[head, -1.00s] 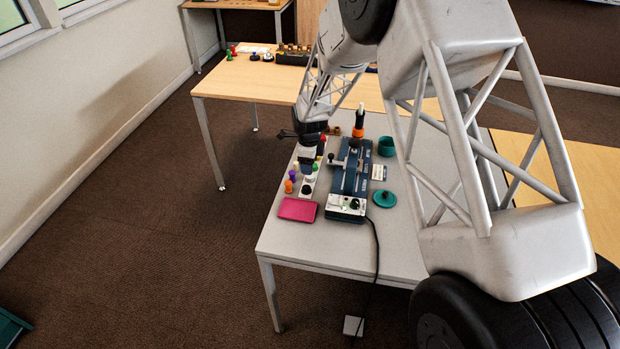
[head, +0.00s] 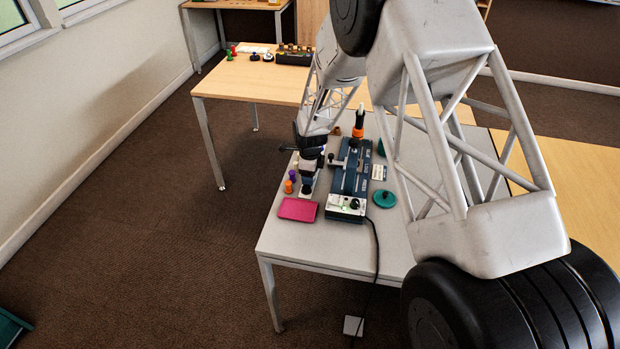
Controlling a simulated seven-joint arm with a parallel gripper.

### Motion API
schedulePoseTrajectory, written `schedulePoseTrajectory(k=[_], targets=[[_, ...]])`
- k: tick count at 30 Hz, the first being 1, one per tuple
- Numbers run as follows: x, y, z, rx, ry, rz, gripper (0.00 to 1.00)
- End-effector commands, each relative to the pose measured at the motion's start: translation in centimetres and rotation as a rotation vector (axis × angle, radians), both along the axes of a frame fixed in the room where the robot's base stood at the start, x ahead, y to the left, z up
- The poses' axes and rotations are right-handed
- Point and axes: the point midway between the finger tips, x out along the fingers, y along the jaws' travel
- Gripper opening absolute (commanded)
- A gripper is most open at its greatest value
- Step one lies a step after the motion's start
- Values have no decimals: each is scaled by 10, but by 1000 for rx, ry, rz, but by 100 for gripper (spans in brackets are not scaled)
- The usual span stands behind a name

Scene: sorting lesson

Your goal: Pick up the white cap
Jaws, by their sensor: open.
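My gripper (head: 308,176) is open and points down over the row of small coloured caps on the grey table. The white cap cannot be made out. The spot where a white piece showed earlier is covered by my gripper and wrist. Whether the jaws are around it or above it I cannot tell. A black piece (head: 306,189) sits just in front of the gripper. An orange cap (head: 288,187) and a purple cap (head: 293,175) stand to the left of the gripper, apart from it.
A pink tray (head: 297,209) lies in front of the caps. A dark blue device (head: 349,168) with an orange-and-black tool (head: 358,124) stands close on the right. A teal lid (head: 384,198) lies beyond it. A black cable (head: 376,255) hangs over the table's front edge.

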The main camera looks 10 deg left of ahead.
Motion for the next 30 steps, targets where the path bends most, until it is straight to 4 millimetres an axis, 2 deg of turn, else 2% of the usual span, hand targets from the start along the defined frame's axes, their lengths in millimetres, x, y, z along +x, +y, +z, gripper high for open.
schedulePoseTrajectory(k=[6, 16, 30], targets=[[0, 0, 0, 0, 0, 0, 60], [0, 0, 0, 0, 0, 0, 9], [0, 0, 1, 0, 0, 0, 6]])
